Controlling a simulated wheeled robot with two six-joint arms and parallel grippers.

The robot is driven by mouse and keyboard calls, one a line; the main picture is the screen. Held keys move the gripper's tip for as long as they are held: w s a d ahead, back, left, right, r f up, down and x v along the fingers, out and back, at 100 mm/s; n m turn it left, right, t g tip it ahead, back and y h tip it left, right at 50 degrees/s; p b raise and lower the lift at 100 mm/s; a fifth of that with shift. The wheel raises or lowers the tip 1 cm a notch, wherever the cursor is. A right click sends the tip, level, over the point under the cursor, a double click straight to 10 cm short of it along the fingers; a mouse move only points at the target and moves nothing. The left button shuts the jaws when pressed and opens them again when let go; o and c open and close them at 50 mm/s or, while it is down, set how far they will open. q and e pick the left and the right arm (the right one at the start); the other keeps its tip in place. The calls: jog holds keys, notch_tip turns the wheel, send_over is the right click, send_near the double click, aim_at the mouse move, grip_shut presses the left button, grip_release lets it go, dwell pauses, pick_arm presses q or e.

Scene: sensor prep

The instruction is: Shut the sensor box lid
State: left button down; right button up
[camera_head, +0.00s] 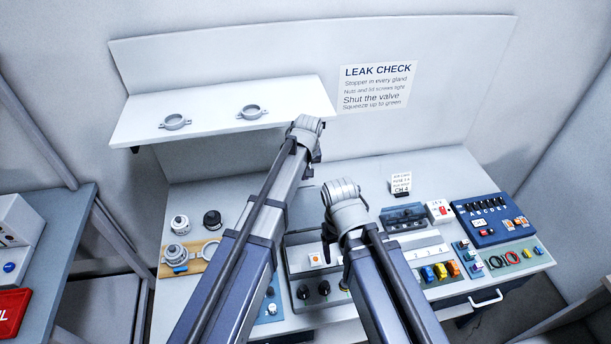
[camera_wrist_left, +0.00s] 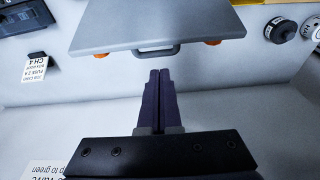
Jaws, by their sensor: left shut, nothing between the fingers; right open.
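The sensor box lid (camera_wrist_left: 155,22) shows in the left wrist view as a grey panel with a dark handle (camera_wrist_left: 157,50) on its near edge. An orange piece sits near each end of that edge. The lid's angle is hard to tell. My left gripper (camera_wrist_left: 159,73) is shut and empty, its fingertips just short of the handle with a small gap. In the head view my left gripper (camera_head: 307,130) is over the back of the bench, fingers hidden. The box is mostly hidden behind my arms. My right gripper (camera_head: 345,200) is open, lower and nearer, its fingers largely hidden.
A white shelf (camera_head: 222,112) with two clamp rings is left of my left gripper. A small CH 4 card (camera_head: 401,183) stands at the back. A blue switch panel (camera_head: 493,221) and colored parts fill the right. Round fittings lie on the left.

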notch_tip(320, 180, down, 4)
jog(key=shift+r+b, duration=0.25)
jog(key=shift+b, duration=0.95)
